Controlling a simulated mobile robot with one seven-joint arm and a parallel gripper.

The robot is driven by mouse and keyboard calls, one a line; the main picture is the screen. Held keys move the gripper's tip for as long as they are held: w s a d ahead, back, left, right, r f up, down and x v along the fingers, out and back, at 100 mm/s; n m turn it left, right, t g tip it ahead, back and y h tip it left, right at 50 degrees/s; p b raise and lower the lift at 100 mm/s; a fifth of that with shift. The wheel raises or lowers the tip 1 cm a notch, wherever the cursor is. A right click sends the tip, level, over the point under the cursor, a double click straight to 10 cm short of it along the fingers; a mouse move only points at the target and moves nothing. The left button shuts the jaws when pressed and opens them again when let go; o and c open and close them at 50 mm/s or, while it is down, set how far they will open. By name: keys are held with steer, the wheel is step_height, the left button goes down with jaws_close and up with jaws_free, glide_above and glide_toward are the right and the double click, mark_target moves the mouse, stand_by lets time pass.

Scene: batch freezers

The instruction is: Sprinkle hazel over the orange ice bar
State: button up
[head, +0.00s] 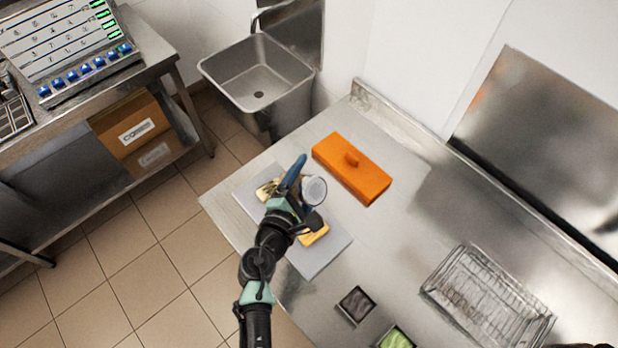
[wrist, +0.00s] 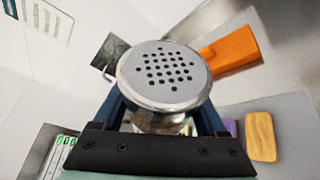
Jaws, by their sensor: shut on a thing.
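My gripper (head: 300,190) is shut on a metal shaker (wrist: 165,75) with a round, perforated lid. No label shows, so I cannot tell whether it holds hazel. In the head view the shaker's pale round end (head: 314,190) shows above the grey board (head: 325,262). An orange-yellow ice bar (head: 314,236) lies on the board, partly hidden by my arm; an orange-yellow bar also shows in the wrist view (wrist: 260,137). A pale yellowish, dark-marked bar (head: 268,189) lies at the board's far left end. No falling bits are visible.
An orange block with a knob (head: 370,184) sits behind the board. A small dark container (head: 356,305), a green-filled one (head: 397,340) and a wire rack (head: 488,300) stand to the right. A sink (head: 257,75) is at the back. A purple item (wrist: 231,127) is partly hidden.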

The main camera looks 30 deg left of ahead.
steer(key=shift+w+a+f+m+t+y+b, duration=0.15)
steer(key=shift+f+m+b, duration=0.3)
steer(key=shift+b, duration=0.75)
steer(key=shift+s+a+f+m+t+y+b, duration=0.15)
steer(key=shift+f+m+b, duration=0.3)
steer(key=shift+b, duration=0.8)
steer(key=shift+w+a+f+m+t+y+b, duration=0.1)
steer(key=shift+a+f+m+y+b, duration=0.3)
steer(key=shift+b, duration=0.8)
step_height(320, 180, down, 6)
steer(key=m+t+b, duration=0.2)
steer(key=m+b, duration=0.2)
steer(key=b, duration=1.2)
steer(key=shift+r+m, duration=0.1)
steer(key=shift+m, duration=0.3)
steer(key=m+b, duration=0.1)
steer(key=b, duration=0.3)
steer(key=m+t+b, duration=0.1)
steer(key=m+b, duration=0.1)
steer(key=b, duration=0.1)
steer(key=shift+d+b, duration=0.3)
steer(key=shift+b, duration=0.1)
steer(key=shift+m+b, duration=0.4)
steer(key=shift+d+r+m+t+b, duration=0.15)
steer(key=shift+m+t+b, duration=0.25)
steer(key=shift+b, duration=0.45)
steer(key=shift+r+b, duration=0.1)
steer(key=shift+b, duration=0.2)
